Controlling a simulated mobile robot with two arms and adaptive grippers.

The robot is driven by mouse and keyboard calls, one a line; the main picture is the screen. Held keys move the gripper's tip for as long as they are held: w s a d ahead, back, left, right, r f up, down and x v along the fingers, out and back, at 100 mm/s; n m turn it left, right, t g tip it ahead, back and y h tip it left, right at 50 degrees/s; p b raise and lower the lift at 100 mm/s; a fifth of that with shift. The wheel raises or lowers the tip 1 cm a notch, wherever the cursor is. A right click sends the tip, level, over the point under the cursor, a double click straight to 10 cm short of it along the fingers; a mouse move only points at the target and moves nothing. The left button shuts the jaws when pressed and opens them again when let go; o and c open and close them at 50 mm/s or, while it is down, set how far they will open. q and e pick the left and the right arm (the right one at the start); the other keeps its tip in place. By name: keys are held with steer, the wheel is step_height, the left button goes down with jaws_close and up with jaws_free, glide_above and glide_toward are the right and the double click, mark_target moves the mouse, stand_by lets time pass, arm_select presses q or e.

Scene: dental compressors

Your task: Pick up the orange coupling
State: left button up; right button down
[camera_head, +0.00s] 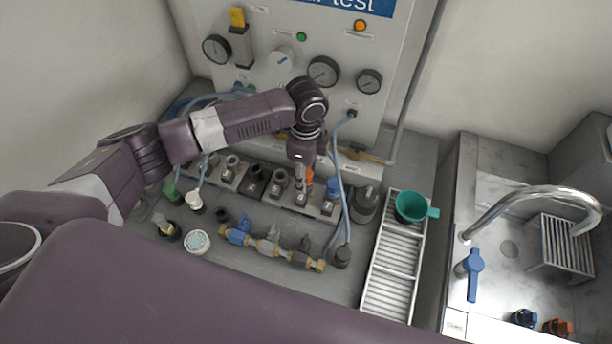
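An orange coupling (309,177) shows as a small orange patch in the row of sockets on the bench, partly hidden by my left gripper (301,185). My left gripper points down over the sockets, right at or next to the orange coupling. Its fingers are small and partly hidden, so I cannot tell whether they are open, shut or touching the coupling. My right gripper is not in view.
A blue coupling (333,185) sits just right of the orange one. Hoses (345,180) hang close by. A brass manifold with blue valve (268,246) lies in front. A slatted rack (390,275) holds a green cup (411,207); a sink tap (530,197) is right.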

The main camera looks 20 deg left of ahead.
arm_select(q)
jaws_close()
steer(key=shift+w+r, duration=0.1)
steer(key=shift+r, duration=0.05)
